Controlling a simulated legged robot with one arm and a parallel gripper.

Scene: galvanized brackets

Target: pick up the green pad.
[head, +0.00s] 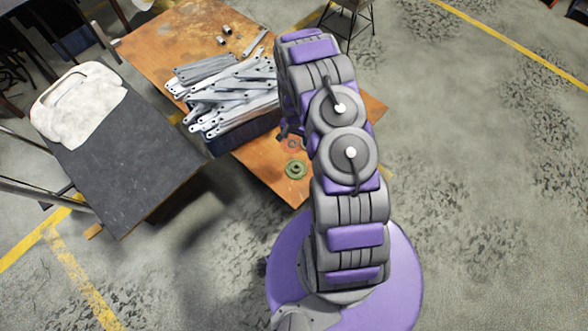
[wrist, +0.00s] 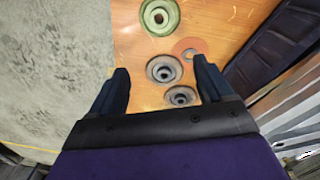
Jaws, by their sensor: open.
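The green pad (head: 296,169) is a round, ring-like piece lying flat on the wooden table near its front corner. In the wrist view the green pad (wrist: 172,20) is at the top edge, beyond my fingertips. My gripper (wrist: 160,73) is open and empty, with its two dark fingers apart. A grey round pad (wrist: 164,77) shows between the fingertips, and a second grey pad (wrist: 181,102) is closer to the palm. I cannot tell the height of the fingers above the table. In the head view my arm mostly hides the gripper and the grey pads.
A dark crate (head: 238,140) heaped with galvanized brackets (head: 235,95) stands on the wooden table (head: 160,48) beside the pads. A flat reddish ring (wrist: 190,46) lies near them. A dark board (head: 125,165) with a whitish piece (head: 80,105) is to the left. Floor at right is clear.

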